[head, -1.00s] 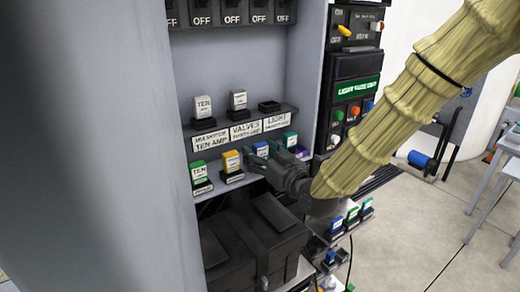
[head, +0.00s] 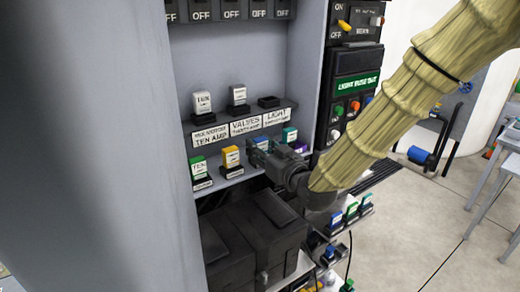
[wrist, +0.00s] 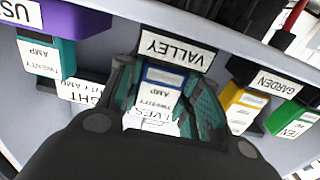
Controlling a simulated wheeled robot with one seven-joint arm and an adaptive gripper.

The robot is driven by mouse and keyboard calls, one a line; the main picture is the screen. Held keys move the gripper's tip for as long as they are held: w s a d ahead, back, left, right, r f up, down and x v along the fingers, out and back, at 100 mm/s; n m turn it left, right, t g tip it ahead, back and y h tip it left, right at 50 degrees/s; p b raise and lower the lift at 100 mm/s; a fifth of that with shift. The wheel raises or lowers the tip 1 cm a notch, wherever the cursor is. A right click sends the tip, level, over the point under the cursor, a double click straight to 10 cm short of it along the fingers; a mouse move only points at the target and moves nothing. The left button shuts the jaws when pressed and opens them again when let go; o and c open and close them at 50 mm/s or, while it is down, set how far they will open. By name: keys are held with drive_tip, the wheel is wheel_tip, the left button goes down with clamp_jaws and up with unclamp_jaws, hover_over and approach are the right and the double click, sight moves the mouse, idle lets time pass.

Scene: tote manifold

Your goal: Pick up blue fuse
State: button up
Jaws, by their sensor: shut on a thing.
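The blue fuse (wrist: 165,76), with a white "TWENTY AMP" label, is between the two teal-padded fingers of my gripper (wrist: 165,100) in the wrist view. My gripper is shut on it. The fuse is right by a black holder labelled "VALLEY" (wrist: 176,48); I cannot tell whether it is still seated there. In the head view the blue fuse (head: 261,142) shows only in part behind my gripper (head: 262,156), on the lower shelf (head: 226,176) between a yellow and a teal fuse.
A yellow fuse (head: 231,156) and a green fuse (head: 198,166) stand to the left on the shelf. A teal fuse (head: 290,134) and a purple block (wrist: 85,17) are on the other side. White fuses (head: 203,102) stand on the shelf above. Black boxes (head: 250,235) sit below.

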sight(260, 139)
drive_tip(key=shift+r+b, duration=0.6)
drive_tip(key=shift+r, duration=0.2)
drive_tip(key=shift+r+b, duration=0.55)
drive_tip(key=shift+r, duration=0.35)
drive_tip(key=s+d+r+b, duration=0.1)
drive_tip(key=s+b, duration=1)
drive_tip(key=s, duration=0.4)
drive_tip(key=shift+s+d+r+b, duration=0.2)
drive_tip(key=shift+s+b, duration=0.1)
drive_tip(key=shift+s, duration=0.1)
drive_tip(key=shift+s+a, duration=0.1)
drive_tip(key=shift+r, duration=0.1)
wheel_tip(260, 139, up, 3)
drive_tip(key=p, duration=0.2)
drive_tip(key=shift+p, duration=0.4)
